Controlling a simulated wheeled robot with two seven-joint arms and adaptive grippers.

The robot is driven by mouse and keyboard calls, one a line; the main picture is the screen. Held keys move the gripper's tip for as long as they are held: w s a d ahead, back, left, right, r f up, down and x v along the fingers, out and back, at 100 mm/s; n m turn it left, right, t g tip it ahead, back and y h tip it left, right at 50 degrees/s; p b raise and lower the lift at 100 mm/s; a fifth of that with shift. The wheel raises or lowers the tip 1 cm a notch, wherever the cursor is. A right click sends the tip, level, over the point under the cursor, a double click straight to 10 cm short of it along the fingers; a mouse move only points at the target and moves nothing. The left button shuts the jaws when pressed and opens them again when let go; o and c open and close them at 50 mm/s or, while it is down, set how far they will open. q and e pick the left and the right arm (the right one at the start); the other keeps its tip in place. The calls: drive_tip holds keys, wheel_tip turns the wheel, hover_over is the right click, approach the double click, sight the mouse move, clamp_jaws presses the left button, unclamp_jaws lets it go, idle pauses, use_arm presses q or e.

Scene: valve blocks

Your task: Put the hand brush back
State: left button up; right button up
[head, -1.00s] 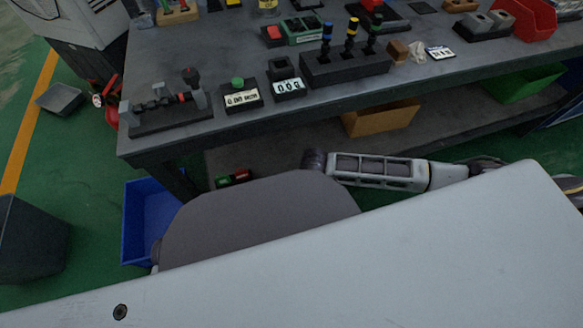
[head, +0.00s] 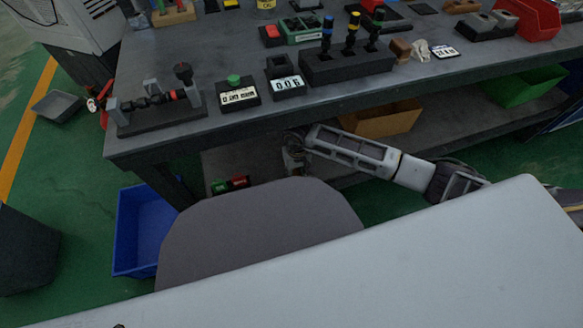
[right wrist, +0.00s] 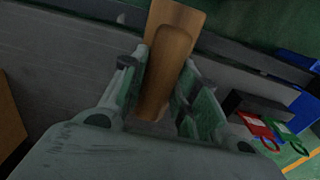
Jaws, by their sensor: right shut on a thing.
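In the right wrist view the hand brush (right wrist: 178,28) is a brown wooden piece, broad at the far end with a rounded handle towards me. My right gripper (right wrist: 163,78) has its fingers on both sides of the handle and is shut on it. No bristles can be made out. In the head view my right gripper (head: 293,160) hangs in front of the workbench's lower shelf (head: 250,160), below the tabletop edge. The brush is too small and dark to make out there. My left gripper is not in view.
The workbench top (head: 210,45) carries a valve block (head: 160,108), counters and coloured knobs. A cardboard box (head: 385,120) and a green bin (head: 525,87) sit on the lower shelf. Red and green items (head: 230,184) lie near the gripper. A blue crate (head: 142,225) stands on the floor.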

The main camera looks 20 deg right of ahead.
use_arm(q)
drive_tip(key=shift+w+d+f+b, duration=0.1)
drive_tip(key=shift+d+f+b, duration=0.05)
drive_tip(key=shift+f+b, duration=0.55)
use_arm(e)
drive_tip(key=shift+w, duration=2.25)
drive_tip(key=shift+w, duration=0.1)
drive_tip(key=shift+w+a, duration=0.1)
drive_tip(key=shift+w, duration=0.1)
wheel_tip(320, 180, down, 2)
drive_tip(key=shift+f+b, duration=0.1)
drive_tip(key=shift+b, duration=0.65)
drive_tip(key=shift+w+f+b, duration=0.1)
drive_tip(key=shift+f+b, duration=0.3)
drive_tip(key=shift+f, duration=0.25)
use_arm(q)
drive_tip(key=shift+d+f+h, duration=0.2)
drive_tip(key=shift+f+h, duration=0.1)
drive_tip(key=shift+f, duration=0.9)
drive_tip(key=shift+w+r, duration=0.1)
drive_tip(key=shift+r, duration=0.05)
use_arm(e)
drive_tip(key=shift+f, duration=0.1)
